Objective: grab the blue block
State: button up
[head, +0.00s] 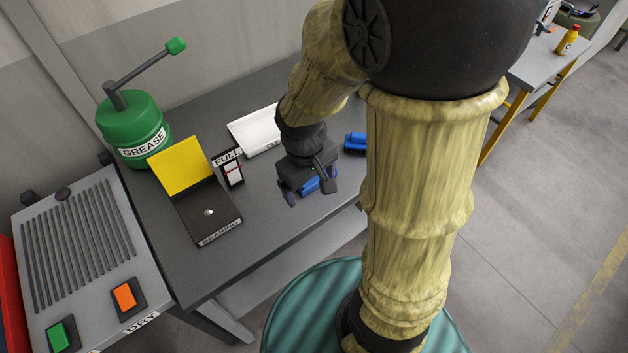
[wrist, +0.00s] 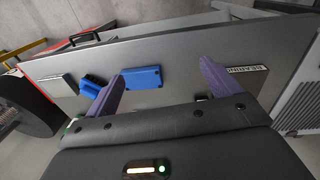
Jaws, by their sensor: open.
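A plain blue block (head: 309,185) lies on the grey workbench, partly hidden under my gripper in the head view. In the wrist view the blue block (wrist: 142,77) lies flat on the bench top, beyond the fingertips and nearer the left finger. My gripper (head: 307,189) points down over the bench close to the block. In the wrist view its two purple fingers (wrist: 162,70) stand wide apart with nothing held between them. I cannot tell the exact height of the fingertips above the block.
A second blue object (head: 355,142) with dark parts lies behind and right, near the bench edge. A white tray (head: 258,130), a FULL marker (head: 229,167), a BEARING stand (head: 210,215) and a green grease pot (head: 132,128) stand to the left. Bare bench lies in front.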

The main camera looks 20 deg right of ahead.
jog(key=w+a+f+n+t+h+b, duration=0.1)
jog(key=w+a+f+n+h+b, duration=0.1)
jog(key=a+f+n+h+b, duration=0.2)
jog(key=w+a+f+n+t+h+b, duration=0.1)
jog(key=w+a+f+n+h+b, duration=0.2)
jog(key=n, duration=0.4)
jog(key=w+a+f+n+t+h+b, duration=0.1)
jog(key=w+a+f+n+h+b, duration=0.2)
jog(key=a+f+n+h+b, duration=0.1)
jog(key=shift+w+a+f+n+h+b, duration=0.15)
jog(key=shift+a+f+n+h+b, duration=0.15)
jog(key=shift+a+f+n+b, duration=0.65)
jog(key=shift+w+d+r+n+t, duration=0.1)
jog(key=shift+r+n+t, duration=0.1)
jog(key=shift+n+t, duration=0.15)
jog(key=shift+r, duration=0.1)
jog(key=shift+d, duration=0.15)
jog(key=x, duration=1.2)
jog(key=shift+p, duration=0.3)
jog(key=shift+d, duration=0.15)
